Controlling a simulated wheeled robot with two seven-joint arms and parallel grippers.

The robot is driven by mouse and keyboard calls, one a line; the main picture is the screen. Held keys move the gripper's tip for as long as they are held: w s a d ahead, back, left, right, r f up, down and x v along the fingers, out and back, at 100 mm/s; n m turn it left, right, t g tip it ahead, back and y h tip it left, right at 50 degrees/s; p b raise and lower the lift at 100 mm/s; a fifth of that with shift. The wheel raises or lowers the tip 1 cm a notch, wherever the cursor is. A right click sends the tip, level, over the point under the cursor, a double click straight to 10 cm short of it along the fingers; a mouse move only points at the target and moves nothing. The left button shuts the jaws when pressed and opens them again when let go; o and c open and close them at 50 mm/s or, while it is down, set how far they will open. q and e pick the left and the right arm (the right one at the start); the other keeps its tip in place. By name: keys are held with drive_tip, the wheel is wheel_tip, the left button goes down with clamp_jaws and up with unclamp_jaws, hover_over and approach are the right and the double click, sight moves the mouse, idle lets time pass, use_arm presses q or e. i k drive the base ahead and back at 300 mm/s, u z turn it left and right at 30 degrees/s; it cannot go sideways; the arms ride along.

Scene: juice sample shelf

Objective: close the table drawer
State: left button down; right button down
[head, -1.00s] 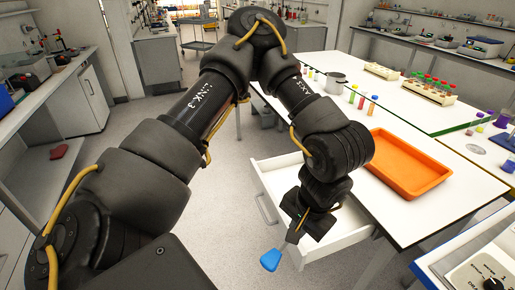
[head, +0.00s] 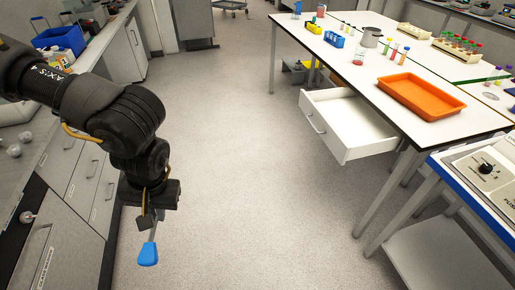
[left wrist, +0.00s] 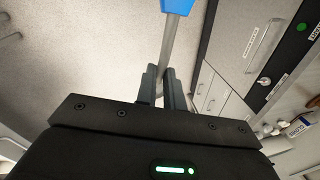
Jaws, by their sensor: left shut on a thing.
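The white table drawer (head: 325,134) hangs open under the white table (head: 480,119) at the right of the head view. Its front with a grey handle faces left, and its inside looks empty. My left gripper (head: 149,216) is at the left of the head view, well apart from the drawer. It is shut on a blue-ended tool (head: 148,254) with a thin grey shaft, whose blue end points down. In the left wrist view the fingers (left wrist: 168,88) clasp the shaft, and the blue end (left wrist: 180,5) is cut off at the top. My right gripper is not in view.
An orange tray (head: 422,97), a grey pot (head: 371,37) and several coloured vials stand on the table. A grey cabinet (head: 70,165) with drawers is close to my left arm. A bench with a control box (head: 488,170) is at the right. The middle floor is clear.

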sight(351, 130)
drive_tip(key=z, duration=0.4)
drive_tip(key=i, duration=0.9)
drive_tip(key=u, duration=0.1)
